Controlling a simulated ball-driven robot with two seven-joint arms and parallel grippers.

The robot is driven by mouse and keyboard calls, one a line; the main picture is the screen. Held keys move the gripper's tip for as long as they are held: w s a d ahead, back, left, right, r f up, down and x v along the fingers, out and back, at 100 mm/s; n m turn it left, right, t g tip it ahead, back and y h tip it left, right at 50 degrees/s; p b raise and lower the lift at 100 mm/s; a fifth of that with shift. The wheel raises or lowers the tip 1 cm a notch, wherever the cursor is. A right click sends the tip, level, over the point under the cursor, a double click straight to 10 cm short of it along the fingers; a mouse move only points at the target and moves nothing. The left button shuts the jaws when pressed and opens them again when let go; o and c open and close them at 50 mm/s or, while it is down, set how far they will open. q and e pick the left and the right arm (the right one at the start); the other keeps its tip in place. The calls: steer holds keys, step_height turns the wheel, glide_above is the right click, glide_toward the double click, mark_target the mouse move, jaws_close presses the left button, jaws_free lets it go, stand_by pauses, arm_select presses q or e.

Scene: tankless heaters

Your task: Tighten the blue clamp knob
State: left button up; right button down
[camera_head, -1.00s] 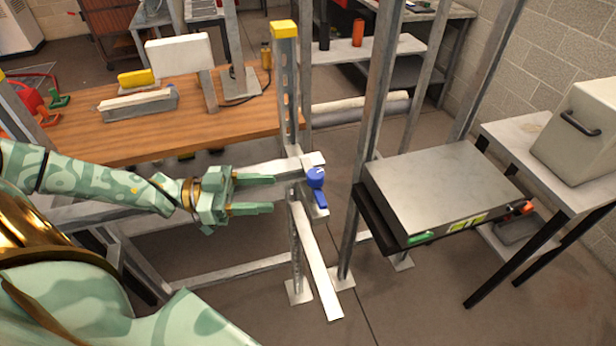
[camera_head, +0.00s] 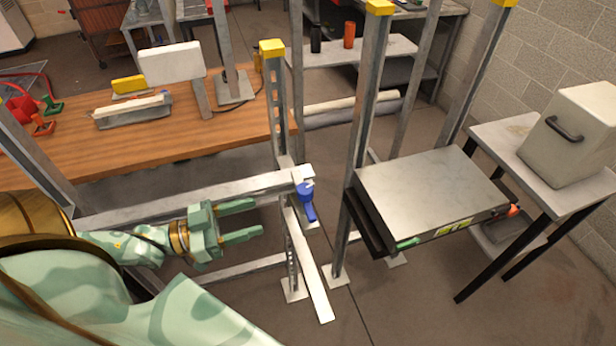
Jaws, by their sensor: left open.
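The blue clamp knob (camera_head: 306,190) sits at the end of a horizontal metal bar, by a steel upright post, right of the picture's middle-left. Its blue handle part hangs down and to the right. My left gripper (camera_head: 248,221) is to the left of the knob and a little lower in the picture. Its two green fingers are apart and point right towards the post. Nothing is between them, and they do not touch the knob. My right gripper is not in view.
Yellow-capped steel posts (camera_head: 276,110) stand around the knob. A grey metal box (camera_head: 432,190) lies on a black support to the right. A wooden table (camera_head: 150,140) is behind my left arm. A pale metal strip (camera_head: 311,270) slopes down below the knob. Open floor lies in front.

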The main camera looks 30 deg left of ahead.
mark_target(305, 192)
arm_select(q)
steer(key=w+d, duration=0.2)
steer(key=w, duration=0.2)
steer(key=w+d+y, duration=0.1)
steer(key=w+d, duration=0.1)
steer(key=w, duration=0.2)
steer(key=w+d+n+y, duration=0.1)
steer(key=w+d, duration=0.1)
steer(key=w, duration=0.2)
steer(key=shift+d+t+b, duration=0.25)
steer(key=shift+t+b, duration=0.1)
steer(key=shift+t, duration=0.05)
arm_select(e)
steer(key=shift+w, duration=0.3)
